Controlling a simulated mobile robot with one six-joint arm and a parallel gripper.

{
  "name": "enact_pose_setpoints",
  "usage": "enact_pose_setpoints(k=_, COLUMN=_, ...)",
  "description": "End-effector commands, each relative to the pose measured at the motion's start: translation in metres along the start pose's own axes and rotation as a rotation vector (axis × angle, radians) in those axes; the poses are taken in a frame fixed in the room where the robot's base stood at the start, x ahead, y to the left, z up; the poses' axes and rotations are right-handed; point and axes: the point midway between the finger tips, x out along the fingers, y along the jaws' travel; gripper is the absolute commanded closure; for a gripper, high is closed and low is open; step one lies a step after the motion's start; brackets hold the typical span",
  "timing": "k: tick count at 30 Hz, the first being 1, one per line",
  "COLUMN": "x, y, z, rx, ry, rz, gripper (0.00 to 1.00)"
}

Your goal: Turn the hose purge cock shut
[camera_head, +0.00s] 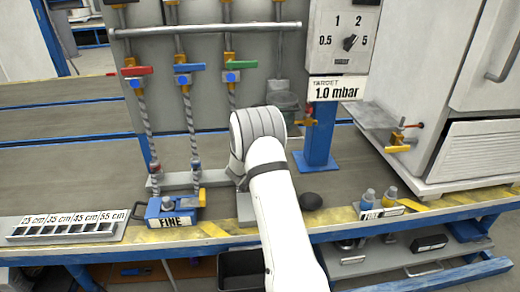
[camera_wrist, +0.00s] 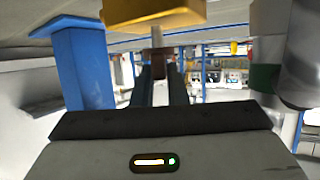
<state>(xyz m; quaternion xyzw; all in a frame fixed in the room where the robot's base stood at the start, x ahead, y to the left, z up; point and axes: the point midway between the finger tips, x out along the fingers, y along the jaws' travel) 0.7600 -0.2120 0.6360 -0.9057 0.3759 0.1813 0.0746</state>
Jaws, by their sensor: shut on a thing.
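My gripper (camera_wrist: 160,88) reaches up the middle of the wrist view, its two dark fingers close together. They are shut on a small brownish part (camera_wrist: 158,62), with a pale stem between it and a yellow block (camera_wrist: 150,14) above. This looks like the hose purge cock, but most of it is hidden by the fingers or cut off by the frame. I cannot tell its angle. In the head view my white arm hides the gripper and what it holds. A small orange and red fitting (camera_head: 309,121) shows beside the blue post.
The blue post (camera_head: 320,135) under the 1.0 mbar gauge box (camera_head: 340,40) stands close right of my wrist; it also shows in the wrist view (camera_wrist: 85,62). Red (camera_head: 138,70), blue (camera_head: 188,67) and green (camera_head: 240,65) valve handles are at left. A yellow-handled tap (camera_head: 398,148) is at right.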

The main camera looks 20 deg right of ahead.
Motion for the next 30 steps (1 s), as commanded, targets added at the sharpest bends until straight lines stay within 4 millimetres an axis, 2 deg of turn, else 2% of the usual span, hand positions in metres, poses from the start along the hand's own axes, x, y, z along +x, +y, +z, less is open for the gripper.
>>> enact_pose_setpoints(k=1, x=-0.0028, y=-0.0029, z=-0.0049, rx=0.006, ry=-0.001, rz=0.019, gripper=1.00)
enact_pose_setpoints(k=12, x=-0.0005, y=-0.0049, z=-0.0021, rx=0.053, ry=0.001, rz=0.126, gripper=1.00)
enact_pose_setpoints(k=27, x=0.0004, y=-0.0049, z=-0.0009, rx=0.060, ry=0.003, rz=0.140, gripper=1.00)
enact_pose_setpoints(k=28, x=0.0004, y=-0.0050, z=-0.0009, rx=0.060, ry=0.003, rz=0.140, gripper=0.86)
enact_pose_setpoints(k=30, x=0.0004, y=-0.0049, z=-0.0009, rx=0.060, ry=0.003, rz=0.140, gripper=0.81)
